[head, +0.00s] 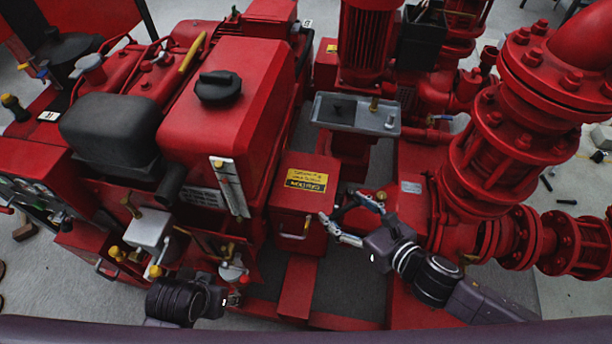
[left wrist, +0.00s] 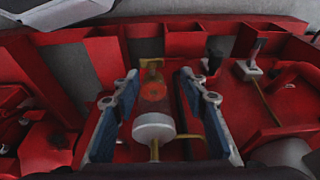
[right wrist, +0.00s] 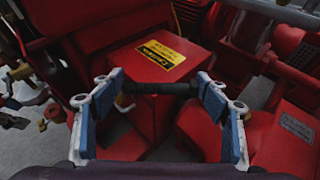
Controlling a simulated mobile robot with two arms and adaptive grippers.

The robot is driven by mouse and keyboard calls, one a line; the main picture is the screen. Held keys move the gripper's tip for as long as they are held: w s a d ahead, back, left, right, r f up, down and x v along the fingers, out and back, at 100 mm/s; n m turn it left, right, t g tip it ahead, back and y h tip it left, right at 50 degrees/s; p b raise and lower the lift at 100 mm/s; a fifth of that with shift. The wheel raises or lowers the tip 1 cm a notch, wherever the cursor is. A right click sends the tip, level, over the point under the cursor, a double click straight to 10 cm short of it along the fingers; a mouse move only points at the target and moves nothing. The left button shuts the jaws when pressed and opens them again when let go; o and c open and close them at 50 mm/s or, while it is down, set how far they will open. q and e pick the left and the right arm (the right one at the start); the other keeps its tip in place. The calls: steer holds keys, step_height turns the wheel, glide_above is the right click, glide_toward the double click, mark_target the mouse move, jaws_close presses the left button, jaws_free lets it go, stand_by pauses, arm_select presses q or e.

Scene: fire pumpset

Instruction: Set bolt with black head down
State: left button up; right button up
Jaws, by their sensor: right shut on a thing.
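My right gripper (head: 343,216) is shut on a dark rod-like thing, the bolt with black head (right wrist: 160,88), which lies level across between the two fingertips in the right wrist view. Its ends are partly hidden by the fingers, so I cannot tell which end is the head. The gripper holds it in the air beside the red box with the yellow label (head: 305,182). My left gripper (left wrist: 157,85) is open. In the left wrist view a white-capped cylinder (left wrist: 154,127) shows between its fingers; I cannot tell if they touch it.
A grey metal tray (head: 330,120) holds small parts behind the right gripper. Large red flanged pipes (head: 490,150) stand at the right. The red engine tank (head: 220,110) is at the left. Several dark bolts (head: 566,202) lie on the grey floor at the far right.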

steer(key=w+a, duration=0.2)
steer(key=w, duration=0.1)
steer(key=w+a, duration=0.1)
steer(key=w, duration=0.1)
steer(key=shift+w+a+r, duration=0.1)
steer(key=shift+w+a, duration=0.1)
steer(key=shift+a, duration=0.15)
steer(key=b, duration=0.2)
glide_above(307, 181)
steer(key=shift+s+d, duration=0.15)
steer(key=shift+f, duration=0.2)
step_height(307, 181, down, 3)
steer(key=shift+f+b, duration=0.15)
steer(key=shift+b, duration=0.4)
arm_select(q)
steer(key=v, duration=0.5)
steer(key=shift+a+r, duration=0.1)
steer(key=shift+r, duration=0.1)
arm_select(e)
steer(key=o, duration=1.3)
steer(key=shift+f, duration=0.1)
